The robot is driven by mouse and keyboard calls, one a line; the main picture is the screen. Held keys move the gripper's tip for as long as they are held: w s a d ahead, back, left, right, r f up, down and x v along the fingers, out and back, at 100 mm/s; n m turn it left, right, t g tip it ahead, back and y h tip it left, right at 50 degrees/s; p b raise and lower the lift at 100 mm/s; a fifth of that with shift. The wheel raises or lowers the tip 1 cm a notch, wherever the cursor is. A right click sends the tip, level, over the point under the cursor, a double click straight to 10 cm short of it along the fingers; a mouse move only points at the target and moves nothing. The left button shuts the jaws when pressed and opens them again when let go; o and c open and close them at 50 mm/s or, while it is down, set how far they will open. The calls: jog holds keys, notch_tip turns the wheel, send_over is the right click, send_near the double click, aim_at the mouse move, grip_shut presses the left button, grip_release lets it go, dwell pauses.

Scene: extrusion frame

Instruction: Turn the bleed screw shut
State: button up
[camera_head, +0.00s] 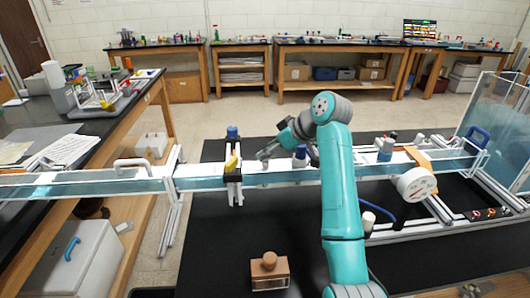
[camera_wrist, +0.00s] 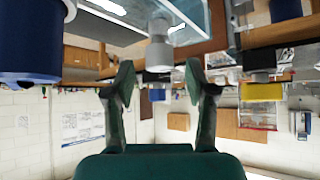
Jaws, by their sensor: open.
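My gripper (camera_head: 266,154) is just above the clear channel (camera_head: 205,182), right of the black clamp with a yellow lever (camera_head: 231,163). In the wrist view its two dark green fingers (camera_wrist: 158,78) stand apart with nothing held between them. A small grey-white round knob (camera_wrist: 159,52), which looks like the bleed screw, shows beyond the gap between the fingertips. I cannot tell whether the fingers are level with it. In the head view I cannot make the knob out clearly beside the gripper.
A blue cylinder (camera_wrist: 30,45) is close on the left in the wrist view. A blue cap (camera_head: 232,131) tops the black clamp. A round white gauge (camera_head: 416,184) is at the right. A wooden block with a knob (camera_head: 269,271) stands in front on the black surface.

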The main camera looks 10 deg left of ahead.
jog(key=shift+x, duration=1.15)
grip_shut()
jog(key=shift+m, duration=0.3)
jog(key=m+t+h, duration=0.1)
jog(key=m+t, duration=0.1)
jog(key=shift+m, duration=0.3)
jog(key=m+t+h, duration=0.2)
jog(key=m, duration=0.1)
jog(key=shift+m, duration=0.3)
jog(key=m+h, duration=0.2)
jog(key=m, duration=0.1)
jog(key=m+t+h, duration=0.1)
jog(key=m+h, duration=0.2)
jog(key=shift+t, duration=0.3)
